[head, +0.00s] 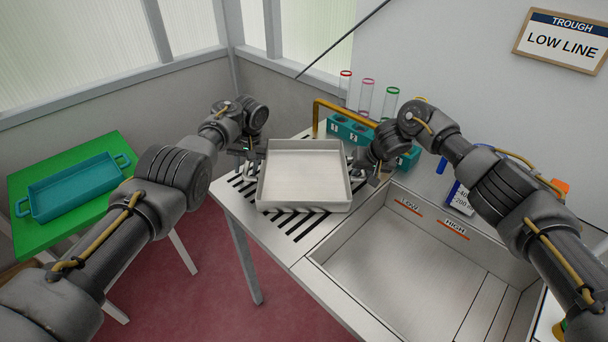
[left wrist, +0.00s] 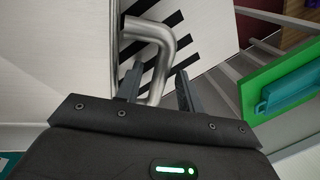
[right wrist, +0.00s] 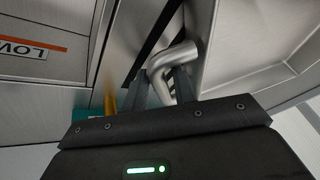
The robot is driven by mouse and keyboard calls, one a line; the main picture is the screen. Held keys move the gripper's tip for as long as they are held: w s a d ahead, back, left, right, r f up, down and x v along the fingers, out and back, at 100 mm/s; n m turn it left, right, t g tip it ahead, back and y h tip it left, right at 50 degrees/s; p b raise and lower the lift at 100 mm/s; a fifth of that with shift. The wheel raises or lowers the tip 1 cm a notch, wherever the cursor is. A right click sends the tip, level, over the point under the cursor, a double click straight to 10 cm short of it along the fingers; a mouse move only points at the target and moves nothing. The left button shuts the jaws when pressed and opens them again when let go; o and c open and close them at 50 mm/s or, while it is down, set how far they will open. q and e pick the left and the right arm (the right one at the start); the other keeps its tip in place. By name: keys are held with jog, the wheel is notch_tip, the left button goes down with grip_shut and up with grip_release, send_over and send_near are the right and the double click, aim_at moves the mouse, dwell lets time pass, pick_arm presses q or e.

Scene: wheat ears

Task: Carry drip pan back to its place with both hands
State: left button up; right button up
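The drip pan, a square grey metal pan (head: 304,207), is over the slotted part of the metal bench. It looks level and empty; I cannot tell whether it touches the slats. It has bent tube handles at its sides. My left gripper (head: 250,172) is at its left side; in the left wrist view, its fingers (left wrist: 157,88) stand apart around the handle (left wrist: 150,32), with a gap beside the tube. My right gripper (head: 368,172) is at the right side; in the right wrist view, its fingers (right wrist: 162,85) close against the handle (right wrist: 175,56).
An open metal trough (head: 400,262) with LOW and HIGH marks lies to the right of the pan. A teal rack (head: 350,130) with several tubes and a yellow pipe (head: 345,108) stand behind. A teal tray (head: 75,187) sits on a green table (head: 32,235) at left.

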pick_arm(q)
jog(key=shift+s, duration=0.1)
jog(key=shift+w+f, duration=0.4)
jog(key=shift+f, duration=0.05)
jog(key=shift+c, duration=0.2)
pick_arm(e)
jog(key=shift+w+f, duration=0.45)
pick_arm(q)
jog(key=shift+s+r, duration=0.15)
jog(key=c, duration=0.5)
pick_arm(e)
jog(key=shift+s+r, duration=0.1)
jog(key=shift+s, duration=0.05)
jog(key=c, duration=0.5)
pick_arm(q)
grip_shut()
pick_arm(e)
grip_shut()
jog(key=shift+r, duration=0.1)
